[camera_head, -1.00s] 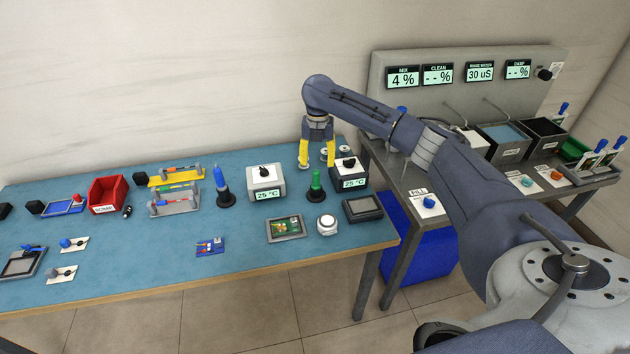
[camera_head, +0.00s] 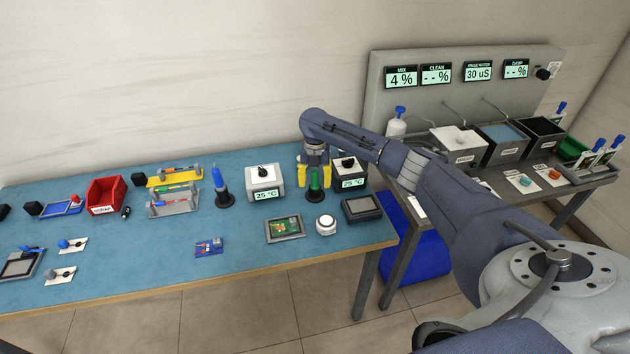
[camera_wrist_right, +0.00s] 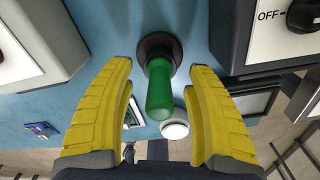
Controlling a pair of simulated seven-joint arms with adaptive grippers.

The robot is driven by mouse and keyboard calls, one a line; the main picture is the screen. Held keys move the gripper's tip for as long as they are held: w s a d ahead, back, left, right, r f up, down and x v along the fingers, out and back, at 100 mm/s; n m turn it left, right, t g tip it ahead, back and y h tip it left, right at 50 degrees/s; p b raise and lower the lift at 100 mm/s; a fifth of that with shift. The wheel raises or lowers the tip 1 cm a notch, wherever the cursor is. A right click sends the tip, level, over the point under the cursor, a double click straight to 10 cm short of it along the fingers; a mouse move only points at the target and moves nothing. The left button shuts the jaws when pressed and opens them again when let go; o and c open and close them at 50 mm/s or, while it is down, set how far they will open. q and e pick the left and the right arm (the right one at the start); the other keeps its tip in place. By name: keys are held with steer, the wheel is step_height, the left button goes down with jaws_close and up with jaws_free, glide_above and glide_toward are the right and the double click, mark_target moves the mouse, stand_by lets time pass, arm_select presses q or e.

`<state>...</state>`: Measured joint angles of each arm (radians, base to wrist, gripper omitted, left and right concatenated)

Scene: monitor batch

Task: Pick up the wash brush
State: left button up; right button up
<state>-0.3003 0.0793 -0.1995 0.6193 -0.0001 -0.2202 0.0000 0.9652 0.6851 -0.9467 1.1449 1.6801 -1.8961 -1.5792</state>
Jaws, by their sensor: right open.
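No thing in view is labelled as the wash brush, and I cannot tell for certain which one it is. A green upright handle (camera_head: 315,181) stands in a round black base on the blue table. My right gripper (camera_head: 315,175) is at this handle, with its yellow fingers open on either side. In the right wrist view, the green handle (camera_wrist_right: 160,88) lies between the open fingers, with gaps on both sides. It still stands in its black base (camera_wrist_right: 158,47). My left gripper is not in view.
White control boxes stand left (camera_head: 264,182) and right (camera_head: 348,174) of the green handle, close to my gripper. A blue handle (camera_head: 219,180) stands further left. In front are a round white button (camera_head: 326,225) and a dark screen (camera_head: 362,208). A white bottle (camera_head: 396,124) stands on the right bench.

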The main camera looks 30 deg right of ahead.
steer(key=shift+f, duration=0.25)
jaws_close()
stand_by(0.3)
